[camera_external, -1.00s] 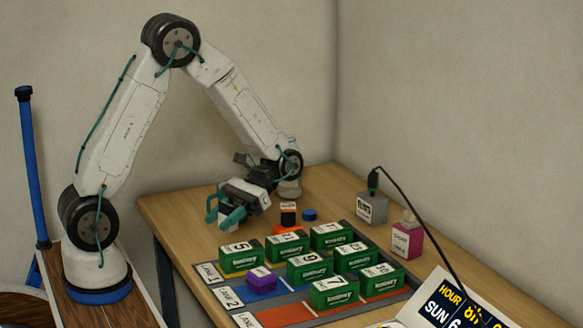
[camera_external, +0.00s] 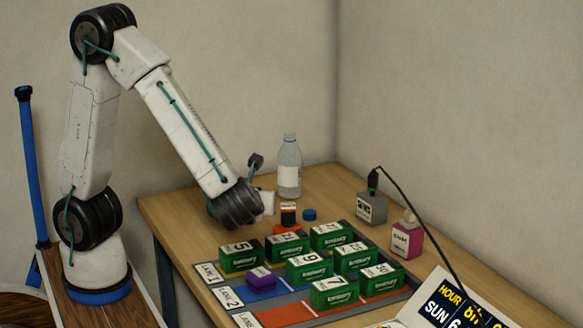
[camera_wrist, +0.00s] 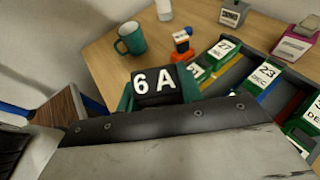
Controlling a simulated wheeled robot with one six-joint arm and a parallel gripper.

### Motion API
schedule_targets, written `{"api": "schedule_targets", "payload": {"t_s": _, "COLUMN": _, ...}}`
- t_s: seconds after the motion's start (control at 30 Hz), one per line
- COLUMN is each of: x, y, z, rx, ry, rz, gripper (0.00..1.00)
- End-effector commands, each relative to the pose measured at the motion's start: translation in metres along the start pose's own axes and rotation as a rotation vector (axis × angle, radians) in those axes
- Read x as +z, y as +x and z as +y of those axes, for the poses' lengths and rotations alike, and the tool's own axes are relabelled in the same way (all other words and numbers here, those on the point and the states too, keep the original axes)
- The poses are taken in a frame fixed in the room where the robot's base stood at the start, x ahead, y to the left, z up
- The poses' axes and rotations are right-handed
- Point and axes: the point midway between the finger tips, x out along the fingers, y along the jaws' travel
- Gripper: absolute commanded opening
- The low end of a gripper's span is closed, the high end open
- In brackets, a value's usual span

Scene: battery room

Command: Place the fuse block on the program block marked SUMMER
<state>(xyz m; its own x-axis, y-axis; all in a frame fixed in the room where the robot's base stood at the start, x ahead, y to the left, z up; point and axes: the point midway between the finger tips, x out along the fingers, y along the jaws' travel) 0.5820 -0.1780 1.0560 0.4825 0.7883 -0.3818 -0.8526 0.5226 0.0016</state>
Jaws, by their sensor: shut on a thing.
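The black fuse block (camera_wrist: 154,90), marked 6 A in white, is in my gripper (camera_wrist: 158,87). The teal fingers are shut on its two sides in the wrist view. In the external view my wrist hides the fingers and the fuse block. A grey block (camera_external: 371,208) with a dark plug and cable stands at the back right of the table, with a white label. It also shows at the top of the wrist view (camera_wrist: 234,14). A magenta block (camera_external: 406,241) with a label stands nearby. I cannot read SUMMER clearly on either label.
Green numbered blocks (camera_external: 330,236) sit in a tray with coloured lanes (camera_external: 285,315). A teal mug (camera_wrist: 131,38), a clear bottle (camera_external: 289,168), an orange-and-black item (camera_external: 288,214) and a blue cap (camera_external: 309,214) stand behind it. A flip display (camera_external: 450,305) is at front right.

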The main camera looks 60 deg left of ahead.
Motion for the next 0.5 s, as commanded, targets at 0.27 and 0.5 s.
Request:
{"api": "schedule_targets", "payload": {"t_s": 0.27, "x": 0.001, "y": -0.038, "z": -0.025, "rx": -0.227, "ry": 0.098, "rz": -0.002, "gripper": 0.12}}
{"api": "schedule_targets", "payload": {"t_s": 0.5, "x": -0.029, "y": -0.023, "z": -0.024, "rx": -0.219, "ry": 0.095, "rz": -0.001, "gripper": 0.12}}
